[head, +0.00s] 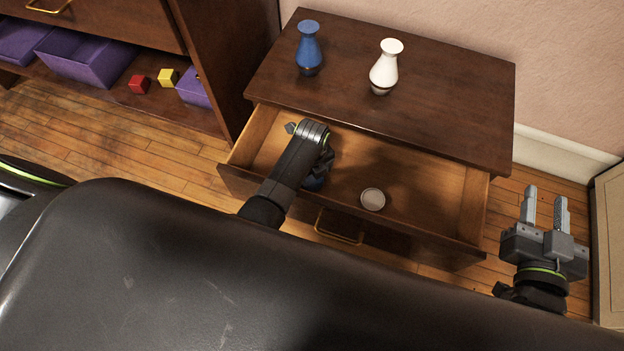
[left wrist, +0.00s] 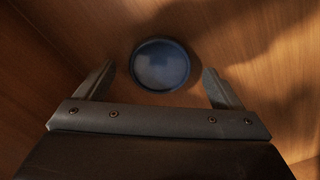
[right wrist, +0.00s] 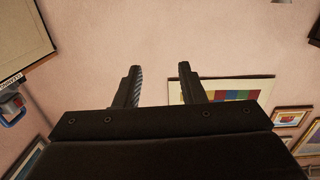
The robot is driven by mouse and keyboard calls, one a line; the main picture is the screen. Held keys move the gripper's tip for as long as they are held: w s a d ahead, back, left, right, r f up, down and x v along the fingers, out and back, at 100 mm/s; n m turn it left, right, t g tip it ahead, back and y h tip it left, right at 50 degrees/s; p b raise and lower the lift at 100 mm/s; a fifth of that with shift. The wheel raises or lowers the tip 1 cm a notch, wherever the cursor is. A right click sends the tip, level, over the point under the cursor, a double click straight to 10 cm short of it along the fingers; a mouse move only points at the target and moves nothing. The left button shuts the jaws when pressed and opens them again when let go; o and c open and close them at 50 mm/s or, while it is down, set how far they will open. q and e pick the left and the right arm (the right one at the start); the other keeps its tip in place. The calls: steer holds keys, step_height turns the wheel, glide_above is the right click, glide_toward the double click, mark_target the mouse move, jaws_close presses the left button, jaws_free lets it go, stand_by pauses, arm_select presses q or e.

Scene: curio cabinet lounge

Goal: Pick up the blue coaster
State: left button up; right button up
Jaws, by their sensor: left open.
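The blue coaster (left wrist: 160,65) is a round, dark-rimmed disc lying flat on the drawer floor in the left wrist view. In the head view only a bit of blue (head: 313,183) shows beside my left arm. My left gripper (left wrist: 160,85) is open and points down into the drawer, with the coaster between and slightly beyond its fingertips, not gripped. In the head view my left arm hides most of that gripper. My right gripper (head: 545,200) is open and empty, to the right of the dresser, with its fingers pointing up. It also shows in the right wrist view (right wrist: 158,75).
The open drawer (head: 450,205) also holds a whitish round disc (head: 373,199). A blue vase (head: 309,50) and a white vase (head: 385,68) stand on the dresser top (head: 450,85).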

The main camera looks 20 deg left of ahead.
arm_select(q)
steer(key=shift+f, duration=0.5)
steer(key=c, duration=1.1)
arm_select(e)
step_height(320, 180, up, 4)
steer(key=t, duration=0.2)
steer(key=shift+w+r+n+t, duration=0.1)
steer(key=shift+n+t, duration=0.2)
